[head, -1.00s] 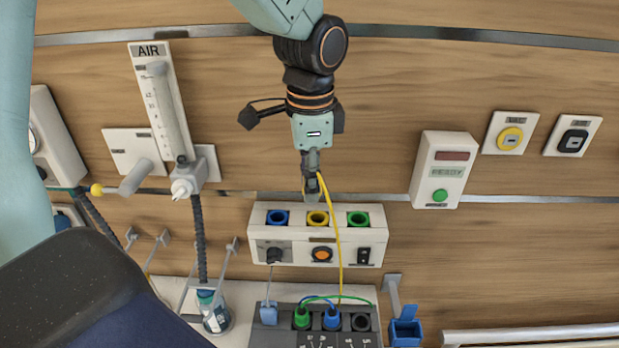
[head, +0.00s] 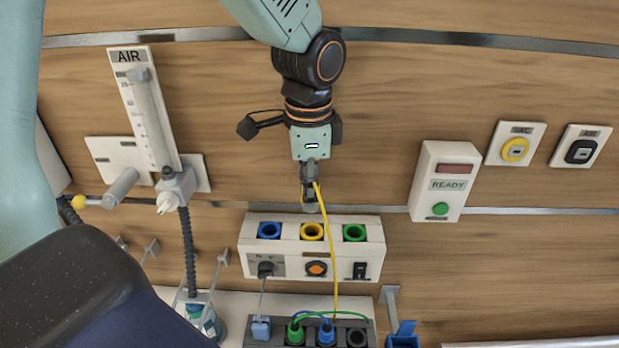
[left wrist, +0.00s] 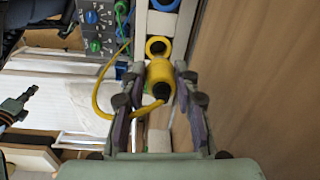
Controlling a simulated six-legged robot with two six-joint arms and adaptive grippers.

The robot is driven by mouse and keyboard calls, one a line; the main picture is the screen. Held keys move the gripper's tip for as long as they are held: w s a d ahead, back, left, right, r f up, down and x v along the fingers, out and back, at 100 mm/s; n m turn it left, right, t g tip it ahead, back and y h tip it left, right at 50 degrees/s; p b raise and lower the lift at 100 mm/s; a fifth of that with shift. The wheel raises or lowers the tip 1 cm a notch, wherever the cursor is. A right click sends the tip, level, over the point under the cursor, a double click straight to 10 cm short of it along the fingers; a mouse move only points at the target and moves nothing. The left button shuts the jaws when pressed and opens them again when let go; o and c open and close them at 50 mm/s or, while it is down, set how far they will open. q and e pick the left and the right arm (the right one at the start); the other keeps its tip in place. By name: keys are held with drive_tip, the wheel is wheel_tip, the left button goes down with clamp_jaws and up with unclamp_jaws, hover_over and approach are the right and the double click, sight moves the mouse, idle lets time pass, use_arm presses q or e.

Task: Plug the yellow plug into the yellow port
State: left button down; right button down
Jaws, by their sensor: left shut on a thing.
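The yellow plug (left wrist: 160,75) is between the fingers of my left gripper (left wrist: 157,110), which is shut on it. In the head view my left gripper (head: 311,192) points down, just above the wall unit's yellow port (head: 312,231). The yellow plug looks apart from the port, and the fingers largely hide it in the head view. Its yellow cable (head: 331,250) hangs down in front of the unit. A dark gripper-like part (left wrist: 18,106), likely my right gripper, shows small at the left.
The blue port (head: 269,230) and green port (head: 354,232) flank the yellow one. Below is a dark box (head: 356,336) with green and blue plugs. A READY panel (head: 439,182) and yellow (head: 515,149) and black wall outlets (head: 581,151) are right. An AIR flowmeter (head: 150,110) is left.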

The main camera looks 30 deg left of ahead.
use_arm(q)
drive_tip(key=f, duration=0.1)
drive_tip(key=f+b, duration=0.2)
drive_tip(key=shift+w+d, duration=0.1)
drive_tip(key=shift+w, duration=0.15)
drive_tip(key=shift+f+b, duration=0.5)
drive_tip(key=shift+b, duration=0.35)
drive_tip(key=shift+s+f+b, duration=0.2)
drive_tip(key=shift+f+b, duration=0.1)
drive_tip(key=shift+b, duration=0.15)
drive_tip(key=shift+w, duration=0.2)
drive_tip(key=shift+s+p, duration=0.2)
drive_tip(key=shift+p, duration=0.1)
drive_tip(key=shift+w+f, duration=0.1)
drive_tip(key=shift+f, duration=0.05)
drive_tip(key=shift+p, duration=0.5)
